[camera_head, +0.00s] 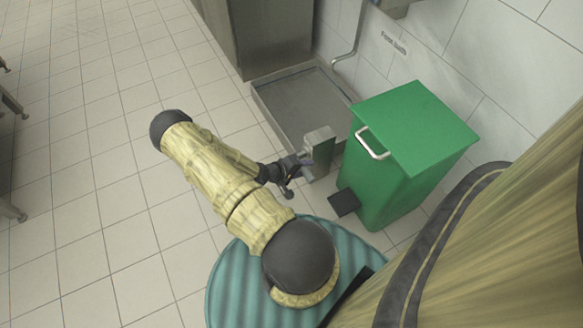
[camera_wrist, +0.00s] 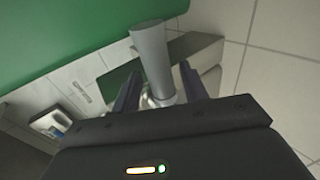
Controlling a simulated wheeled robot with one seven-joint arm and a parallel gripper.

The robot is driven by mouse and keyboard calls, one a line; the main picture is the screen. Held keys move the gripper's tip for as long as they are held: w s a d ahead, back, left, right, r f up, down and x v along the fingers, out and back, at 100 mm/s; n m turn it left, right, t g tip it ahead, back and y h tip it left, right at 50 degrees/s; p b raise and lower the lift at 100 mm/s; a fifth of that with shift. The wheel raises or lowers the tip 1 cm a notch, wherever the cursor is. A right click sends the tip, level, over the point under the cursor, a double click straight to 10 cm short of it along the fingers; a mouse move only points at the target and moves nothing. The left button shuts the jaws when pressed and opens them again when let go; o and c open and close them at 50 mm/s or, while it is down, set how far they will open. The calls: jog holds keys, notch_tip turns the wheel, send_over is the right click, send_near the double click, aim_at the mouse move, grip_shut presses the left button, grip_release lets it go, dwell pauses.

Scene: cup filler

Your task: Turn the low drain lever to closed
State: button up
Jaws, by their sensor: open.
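The drain lever (camera_wrist: 150,55) is a grey rounded bar in the wrist view. It stands between the two dark fingers of my gripper (camera_wrist: 158,80), which are open on either side of it. I cannot tell whether either finger touches it. The lever's lower end is close to a shiny metal part, partly hidden by my gripper. There my gripper (camera_head: 304,163) is low at the left side of this post, and the lever is hard to make out.
A green pedal bin (camera_head: 410,150) stands just right of the post, with its black pedal (camera_head: 344,203) near my gripper. A shallow metal foot bath tray (camera_head: 300,105) lies behind the post.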

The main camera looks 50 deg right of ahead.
jog(key=p+v, duration=0.6)
jog(key=v, duration=1.1)
jog(key=w+a+r+t+y+p, duration=0.1)
jog(key=w+a+r+t+y, duration=0.25)
jog(key=w+a+r, duration=0.35)
jog(key=w+a+r+t+y+p, duration=0.2)
jog(key=w+a+r+y, duration=0.25)
jog(key=a+r, duration=0.4)
jog(key=s+a+r+n+y+p, duration=0.15)
jog(key=s+r, duration=0.45)
jog(key=r, duration=0.6)
jog(key=s+a+r+n+y+p, duration=0.15)
jog(key=s+r, duration=0.45)
jog(key=r, duration=0.6)
jog(key=w+p+v, duration=0.2)
jog(key=p+v, duration=1)
jog(key=w+r+p+v, duration=0.1)
jog(key=w+p+v, duration=0.2)
jog(key=p+v, duration=0.9)
jog(key=w+p+v, duration=0.2)
jog(key=p+v, duration=0.9)
jog(key=p, duration=0.3)
jog(key=shift+w+a+r+n, duration=0.3)
jog(key=shift+w+a+r, duration=0.05)
jog(key=shift+a+r, duration=0.35)
